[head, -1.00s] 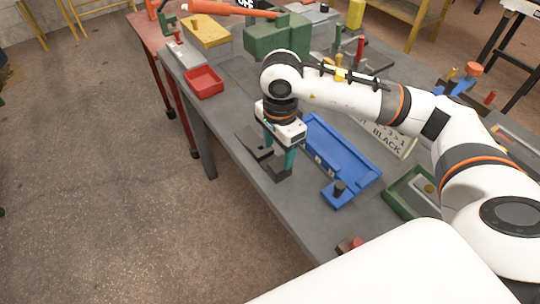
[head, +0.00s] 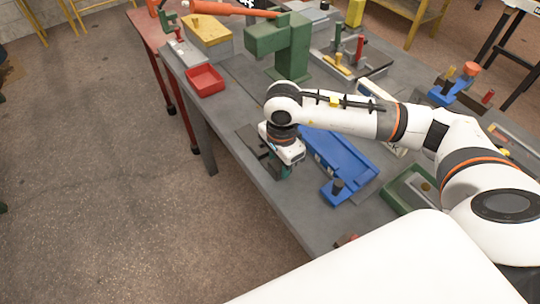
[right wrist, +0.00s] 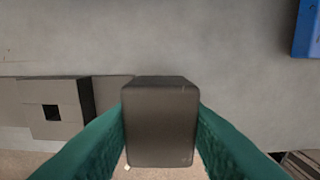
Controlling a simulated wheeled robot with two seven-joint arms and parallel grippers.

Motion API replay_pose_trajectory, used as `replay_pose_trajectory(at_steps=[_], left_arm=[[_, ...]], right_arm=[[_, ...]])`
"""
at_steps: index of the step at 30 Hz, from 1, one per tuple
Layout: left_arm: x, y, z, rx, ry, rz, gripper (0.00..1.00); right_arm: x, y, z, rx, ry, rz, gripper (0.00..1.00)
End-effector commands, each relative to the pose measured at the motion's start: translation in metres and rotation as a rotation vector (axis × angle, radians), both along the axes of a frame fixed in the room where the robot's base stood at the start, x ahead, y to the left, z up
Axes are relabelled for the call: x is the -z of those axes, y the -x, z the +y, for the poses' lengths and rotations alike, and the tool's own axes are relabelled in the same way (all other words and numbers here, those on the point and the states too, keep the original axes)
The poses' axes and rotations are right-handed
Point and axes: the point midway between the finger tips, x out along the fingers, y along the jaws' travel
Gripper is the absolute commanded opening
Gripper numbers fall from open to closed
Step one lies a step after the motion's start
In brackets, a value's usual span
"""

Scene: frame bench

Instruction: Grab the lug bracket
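The lug bracket is a dark grey piece at the near edge of the bench. In the right wrist view its block-like lug (right wrist: 160,125) stands between my right gripper's teal fingers (right wrist: 160,140). The fingers flank the lug closely on both sides, with no clear gap; I cannot tell whether they press on it. In the head view my right gripper (head: 279,170) is low at the bench edge, and its hand hides most of the bracket. My left gripper is not in view.
A grey block with a square hole (right wrist: 52,112) lies left of the lug in the right wrist view. A blue tray (head: 345,158) lies right of the gripper. A red bin (head: 205,80) and a green machine (head: 280,45) stand farther back. Open floor lies left of the bench.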

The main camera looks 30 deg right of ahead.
Motion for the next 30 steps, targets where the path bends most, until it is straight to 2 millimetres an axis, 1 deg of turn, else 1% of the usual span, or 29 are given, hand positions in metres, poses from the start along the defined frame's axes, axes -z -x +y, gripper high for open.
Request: replay_pose_trajectory(at_steps=[1,3,10,13,17,21,25,28,30], left_arm=[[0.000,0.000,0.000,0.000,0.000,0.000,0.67],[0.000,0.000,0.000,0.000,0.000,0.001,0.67],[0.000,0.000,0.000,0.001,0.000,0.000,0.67],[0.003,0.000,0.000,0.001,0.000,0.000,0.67],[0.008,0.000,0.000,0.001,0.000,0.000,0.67],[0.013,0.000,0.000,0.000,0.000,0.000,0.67],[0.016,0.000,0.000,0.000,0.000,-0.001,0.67],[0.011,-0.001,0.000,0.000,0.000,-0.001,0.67],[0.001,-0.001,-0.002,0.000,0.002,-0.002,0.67]], right_arm=[[0.000,0.000,0.000,0.000,0.000,0.000,0.09],[-0.001,-0.001,0.000,0.001,0.000,-0.002,0.00],[-0.002,-0.001,0.000,0.001,0.000,-0.003,0.00],[-0.011,-0.002,0.000,0.002,-0.002,-0.007,0.00],[-0.033,-0.002,0.000,0.000,-0.001,-0.009,0.00],[-0.062,-0.002,0.000,0.000,-0.001,-0.009,0.00],[-0.084,-0.002,0.000,0.001,-0.001,-0.006,0.00],[-0.099,-0.005,-0.002,-0.005,-0.004,-0.005,0.00],[-0.110,-0.014,-0.008,-0.019,-0.006,-0.001,0.00]])
